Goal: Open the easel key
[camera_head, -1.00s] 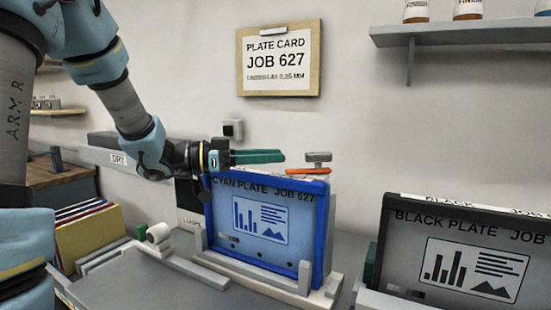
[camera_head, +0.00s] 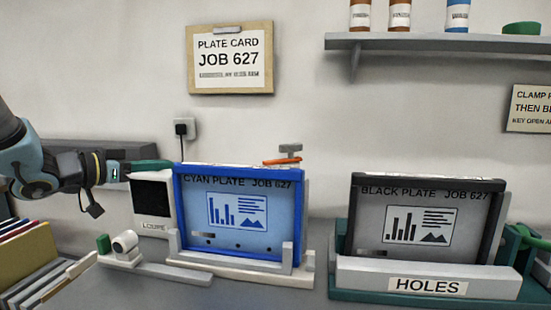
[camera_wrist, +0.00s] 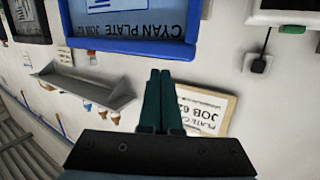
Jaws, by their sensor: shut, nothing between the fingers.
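The cyan plate (camera_head: 240,245) stands upright in a blue frame in its pale easel (camera_head: 235,268). An orange lever (camera_head: 282,161), which looks like the easel key, lies roughly level at the easel's top right, under a grey knob (camera_head: 290,148). My gripper (camera_head: 170,164) is shut and empty, its green fingers pointing right, left of the plate's top left corner and well apart from the lever.
The black plate (camera_head: 370,235) stands in a green holder marked HOLES (camera_head: 345,293) at right. A shelf (camera_head: 440,44) with bottles and a plate card (camera_head: 192,60) are on the wall.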

